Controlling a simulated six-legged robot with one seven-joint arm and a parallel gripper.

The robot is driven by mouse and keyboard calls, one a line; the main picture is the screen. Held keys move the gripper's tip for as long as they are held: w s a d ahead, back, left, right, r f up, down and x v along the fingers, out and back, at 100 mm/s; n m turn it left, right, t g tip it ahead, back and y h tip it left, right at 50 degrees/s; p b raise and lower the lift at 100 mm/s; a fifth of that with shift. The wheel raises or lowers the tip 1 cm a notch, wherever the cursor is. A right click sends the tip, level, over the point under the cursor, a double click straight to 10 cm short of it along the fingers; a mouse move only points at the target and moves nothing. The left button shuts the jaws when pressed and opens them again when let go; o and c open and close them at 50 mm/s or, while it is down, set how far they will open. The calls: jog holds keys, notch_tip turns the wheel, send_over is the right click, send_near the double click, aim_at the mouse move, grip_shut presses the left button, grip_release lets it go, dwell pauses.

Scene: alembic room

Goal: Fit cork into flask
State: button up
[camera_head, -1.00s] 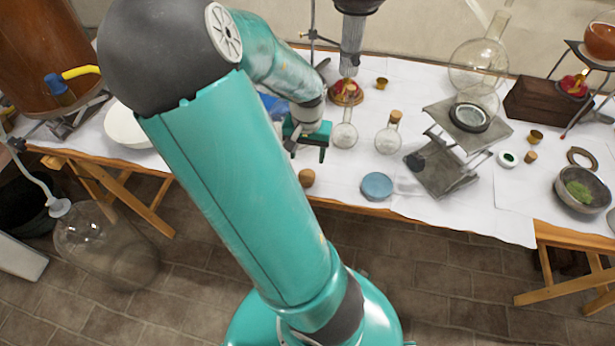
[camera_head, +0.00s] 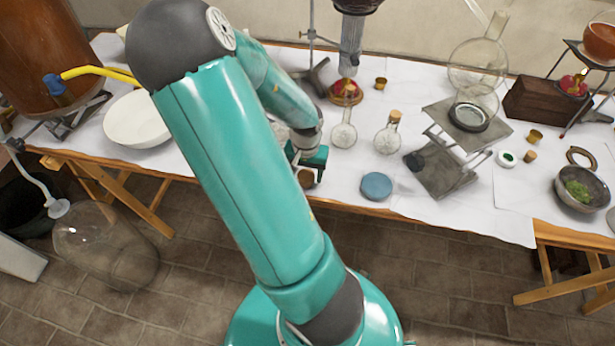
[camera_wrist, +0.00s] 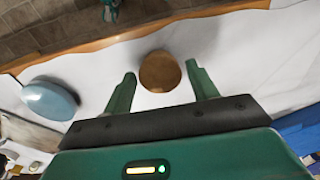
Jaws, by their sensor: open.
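A brown round cork (camera_head: 305,180) lies on the white cloth near the table's front edge, partly hidden by my gripper in the head view. My gripper (camera_head: 307,166) is open just above it. In the wrist view the cork (camera_wrist: 160,72) shows between the two spread fingers (camera_wrist: 161,78); I cannot tell any contact. A clear round flask with an open neck (camera_head: 344,133) stands behind and right of my gripper. A second round flask (camera_head: 387,139) beside it has a cork (camera_head: 395,116) in its neck.
A blue round dish (camera_head: 376,186) lies right of the cork and also shows in the wrist view (camera_wrist: 50,98). A metal lab jack (camera_head: 445,172) stands further right. A white bowl (camera_head: 137,120) is at left. A burner (camera_head: 346,92) stands behind the flasks.

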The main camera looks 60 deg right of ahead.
aim_at(306, 175)
jog(key=shift+c, duration=0.5)
jog(key=c, duration=0.6)
jog(key=shift+r, duration=0.1)
jog(key=shift+r, duration=1.85)
